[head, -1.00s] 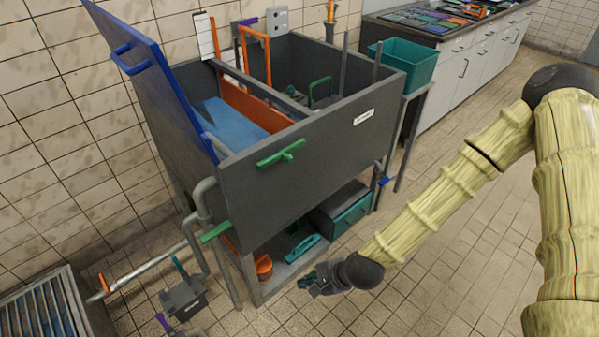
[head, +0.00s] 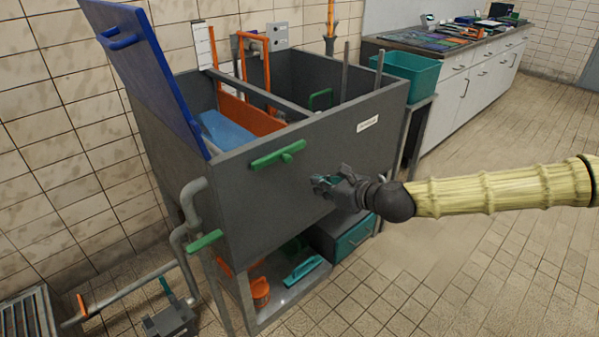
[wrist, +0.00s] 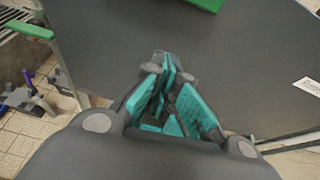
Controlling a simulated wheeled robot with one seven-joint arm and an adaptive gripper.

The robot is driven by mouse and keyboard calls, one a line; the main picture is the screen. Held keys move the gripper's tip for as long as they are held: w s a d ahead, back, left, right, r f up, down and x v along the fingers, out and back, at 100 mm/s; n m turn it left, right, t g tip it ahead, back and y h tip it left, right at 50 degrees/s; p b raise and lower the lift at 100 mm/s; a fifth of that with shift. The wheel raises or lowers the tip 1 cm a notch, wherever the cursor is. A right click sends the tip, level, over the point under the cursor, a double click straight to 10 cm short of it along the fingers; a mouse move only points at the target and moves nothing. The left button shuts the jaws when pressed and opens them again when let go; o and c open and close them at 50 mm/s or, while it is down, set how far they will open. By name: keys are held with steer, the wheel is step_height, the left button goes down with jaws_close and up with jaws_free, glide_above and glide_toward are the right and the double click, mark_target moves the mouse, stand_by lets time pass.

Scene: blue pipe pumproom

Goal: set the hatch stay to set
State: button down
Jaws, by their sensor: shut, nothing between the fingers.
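The dark grey tank (head: 225,185) has a blue hatch panel (head: 135,70) standing raised at its left end, with a blue handle on it. A green T-shaped handle (head: 278,155) sits on the tank's front wall, near the rim; its edge also shows at the top of the wrist view (wrist: 203,3). No part is clearly marked as the hatch stay, so I cannot tell which it is. My gripper (head: 322,184) is shut and empty in front of the tank's front wall, right of and a little below the green handle. It also shows in the wrist view (wrist: 175,75).
A second green lever (head: 204,241) is at the tank's lower left corner by grey pipes (head: 190,205). A teal bin (head: 408,72) stands right of the tank. Floor at right is clear.

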mark_target(291, 169)
steer(key=shift+w+d+r+m, duration=0.35)
steer(key=shift+d+r+m, duration=0.05)
steer(key=shift+r, duration=0.15)
steer(key=shift+w, duration=0.1)
steer(key=x, duration=1)
steer(key=shift+b, duration=0.4)
steer(key=shift+r, duration=0.6)
steer(key=shift+r+p, duration=0.35)
steer(key=shift+r, duration=1.2)
